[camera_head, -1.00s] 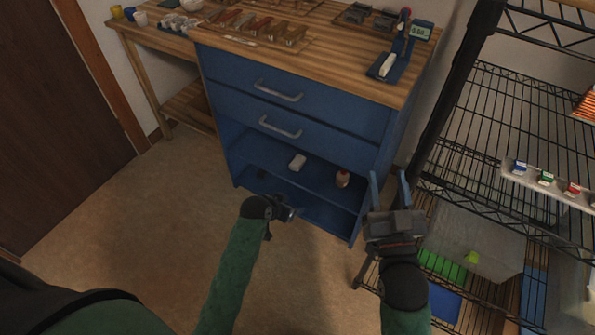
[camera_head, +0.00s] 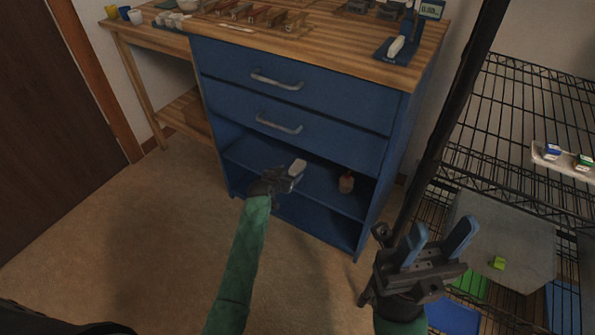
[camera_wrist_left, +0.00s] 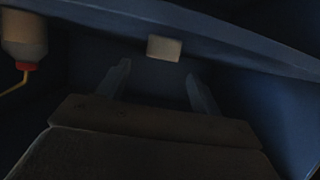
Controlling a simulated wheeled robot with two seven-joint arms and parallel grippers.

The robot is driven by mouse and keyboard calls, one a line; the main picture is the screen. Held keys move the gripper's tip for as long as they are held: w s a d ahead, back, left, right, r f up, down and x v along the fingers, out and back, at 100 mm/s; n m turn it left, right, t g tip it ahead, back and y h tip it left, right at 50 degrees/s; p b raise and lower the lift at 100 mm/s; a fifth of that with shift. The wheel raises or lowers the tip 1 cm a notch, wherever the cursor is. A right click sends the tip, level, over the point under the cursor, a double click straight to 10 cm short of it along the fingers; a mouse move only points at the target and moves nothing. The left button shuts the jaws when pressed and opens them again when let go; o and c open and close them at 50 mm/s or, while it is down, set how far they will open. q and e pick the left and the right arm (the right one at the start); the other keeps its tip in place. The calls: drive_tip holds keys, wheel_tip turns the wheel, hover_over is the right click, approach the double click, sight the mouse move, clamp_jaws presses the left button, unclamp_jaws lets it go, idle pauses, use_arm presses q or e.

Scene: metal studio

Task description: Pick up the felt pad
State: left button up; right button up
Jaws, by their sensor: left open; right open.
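The felt pad, which I take to be the small pale block (camera_head: 298,167), lies on the open shelf of the blue cabinet, partly covered by my left gripper in the head view. In the left wrist view the pad (camera_wrist_left: 164,49) is ahead, beyond the fingertips and roughly between them. My left gripper (camera_head: 288,178) is at the shelf opening, open and empty; its two spread fingers show in the left wrist view (camera_wrist_left: 159,80). No contact with the pad is visible. My right gripper (camera_head: 440,236) is open and empty in front of the wire rack.
The blue cabinet (camera_head: 290,98) has two closed drawers above the shelf. A bottle with a red cap (camera_head: 346,182) stands to the right of the pad; it appears upside down in the left wrist view (camera_wrist_left: 24,38). A wire rack (camera_head: 525,110) stands at the right.

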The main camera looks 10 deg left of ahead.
sight(295, 169)
use_arm(q)
drive_tip(key=shift+f+b+x, duration=0.15)
drive_tip(key=shift+b+x, duration=0.35)
drive_tip(key=shift+x, duration=1.15)
drive_tip(key=shift+f+b+x, duration=0.2)
drive_tip(key=shift+b+x, duration=0.25)
drive_tip(key=shift+x, duration=1.2)
drive_tip(key=shift+s, duration=0.1)
drive_tip(key=c, duration=1)
